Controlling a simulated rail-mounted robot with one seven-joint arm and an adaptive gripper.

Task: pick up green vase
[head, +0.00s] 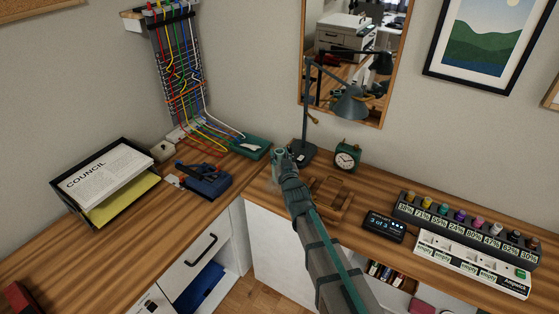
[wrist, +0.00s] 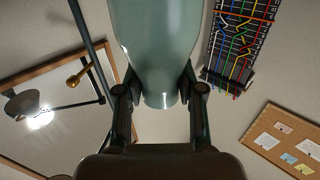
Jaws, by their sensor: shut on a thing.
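The green vase (wrist: 155,45) fills the top middle of the wrist view, smooth, glossy and pale grey-green. Its narrower rounded end sits between the two fingers of my gripper (wrist: 160,95), which is shut on it. The vase's far part runs out of the wrist picture. In the head view my gripper (head: 281,158) is over the corner of the desk, left of the lamp base; the vase is small there and mostly hidden by the gripper and arm. Only wall, mirror and boards show behind the vase in the wrist view.
The desk lamp (head: 305,130) stands close right of my gripper, with a green clock (head: 347,156) beyond. A wooden tray (head: 330,197) lies beside my arm. A blue-black device (head: 205,180) and a paper tray (head: 105,182) are left. A bottle rack (head: 465,225) is right.

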